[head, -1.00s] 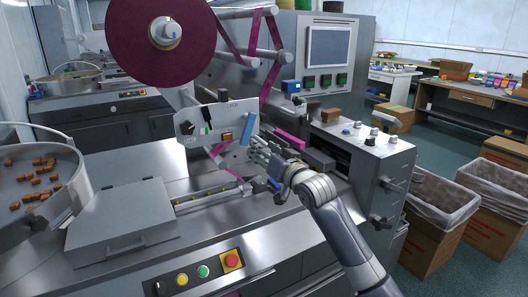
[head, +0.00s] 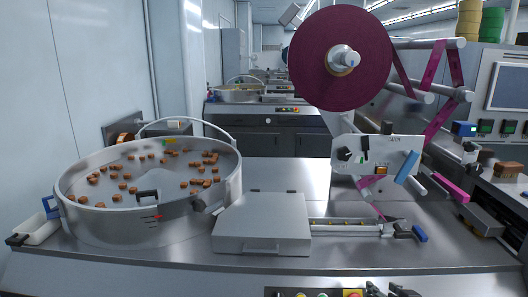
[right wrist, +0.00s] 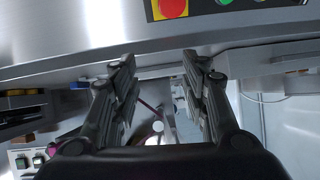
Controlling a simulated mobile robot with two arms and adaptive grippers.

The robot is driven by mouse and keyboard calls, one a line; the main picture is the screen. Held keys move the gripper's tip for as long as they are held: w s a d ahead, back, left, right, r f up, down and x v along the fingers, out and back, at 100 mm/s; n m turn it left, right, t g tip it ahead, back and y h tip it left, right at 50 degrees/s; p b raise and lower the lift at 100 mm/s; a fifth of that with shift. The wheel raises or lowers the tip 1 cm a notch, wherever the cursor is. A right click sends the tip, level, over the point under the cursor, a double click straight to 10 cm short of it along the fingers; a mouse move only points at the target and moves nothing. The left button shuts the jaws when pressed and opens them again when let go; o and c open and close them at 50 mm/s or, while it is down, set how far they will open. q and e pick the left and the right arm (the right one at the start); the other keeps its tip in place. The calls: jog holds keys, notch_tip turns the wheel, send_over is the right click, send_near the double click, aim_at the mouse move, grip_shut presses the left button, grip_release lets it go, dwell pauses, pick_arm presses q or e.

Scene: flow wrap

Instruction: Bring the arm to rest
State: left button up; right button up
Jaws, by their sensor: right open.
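My right gripper (right wrist: 160,90) is open in the right wrist view, with its two fingers apart and nothing between them. It is close to the front of the steel machine, near the button panel (right wrist: 215,8). In the head view only the tips of my right gripper (head: 392,291) show at the bottom edge, just beside the button panel (head: 315,293). The rest of the right arm is out of the head view. My left gripper is in neither view.
A round steel bowl (head: 150,225) with several brown pieces stands at the left. A steel cover (head: 262,225) lies beside it on the machine top. The film roll (head: 320,60) and white plate (head: 375,155) rise at the right. The machine's front edge (head: 200,265) runs across the bottom.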

jog(key=s+a+f+n+g, duration=0.1)
jog(key=s+a+f+g, duration=0.3)
jog(key=s, duration=0.6)
jog(key=s+a+f+n+g, duration=0.15)
jog(key=s+f, duration=0.35)
jog(key=s, duration=0.6)
jog(key=s+a+f+n+g, duration=0.1)
jog(key=s+a+f+g, duration=0.3)
jog(key=s, duration=0.6)
notch_tip(320, 180, down, 27)
jog(key=s, duration=0.2)
jog(key=s+d+f+g, duration=0.1)
jog(key=s+d+f, duration=0.2)
jog(key=s+f, duration=1.3)
jog(key=shift+s, duration=0.2)
jog(key=shift+g, duration=0.25)
